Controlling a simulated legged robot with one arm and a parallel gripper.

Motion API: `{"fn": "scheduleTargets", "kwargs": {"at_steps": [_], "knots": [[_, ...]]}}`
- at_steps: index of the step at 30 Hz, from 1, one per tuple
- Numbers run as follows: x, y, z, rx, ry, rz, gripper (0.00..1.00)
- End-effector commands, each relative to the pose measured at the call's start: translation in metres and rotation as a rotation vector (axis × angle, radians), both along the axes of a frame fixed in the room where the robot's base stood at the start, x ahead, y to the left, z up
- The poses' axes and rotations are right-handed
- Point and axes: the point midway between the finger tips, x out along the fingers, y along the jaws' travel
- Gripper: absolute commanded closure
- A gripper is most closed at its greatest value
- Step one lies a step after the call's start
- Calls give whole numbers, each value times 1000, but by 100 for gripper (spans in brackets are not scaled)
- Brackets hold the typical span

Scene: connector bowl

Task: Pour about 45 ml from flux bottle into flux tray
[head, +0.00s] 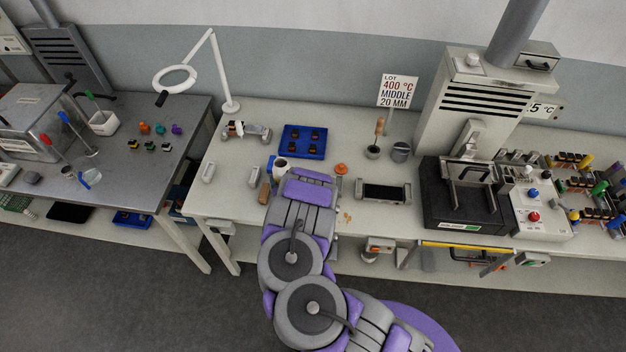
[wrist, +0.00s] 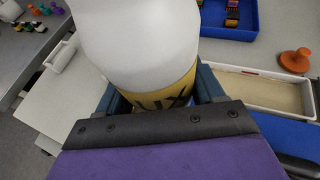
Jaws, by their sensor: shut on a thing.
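My gripper (wrist: 160,92) is shut on the flux bottle (wrist: 140,40), a white bottle with a yellow label on which "UX" can be read. Its blue fingers sit on both sides of the label. In the head view the bottle's pale top with a dark opening (head: 281,163) shows just beyond my gripper (head: 276,171); its exact tilt is hard to tell. A long white tray with a pale beige inside, seemingly the flux tray (wrist: 297,99), lies right of the bottle in the wrist view, apart from it. My wrist mostly hides this tray in the head view. No stream is visible.
An orange knob-like thing (wrist: 295,60) stands beside the tray. A blue bin (head: 303,142) with small parts lies behind. Bare bench shows at left.

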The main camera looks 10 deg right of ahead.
Motion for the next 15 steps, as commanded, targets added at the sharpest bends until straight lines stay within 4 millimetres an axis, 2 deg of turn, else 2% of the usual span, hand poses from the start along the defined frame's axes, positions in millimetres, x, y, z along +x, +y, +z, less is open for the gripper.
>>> {"fn": "scheduleTargets", "kwargs": {"at_steps": [6,14,15], "knots": [[0,-11,10,58,9,-6,74],[0,-2,26,184,36,-4,74],[0,0,22,208,41,-5,74]]}}
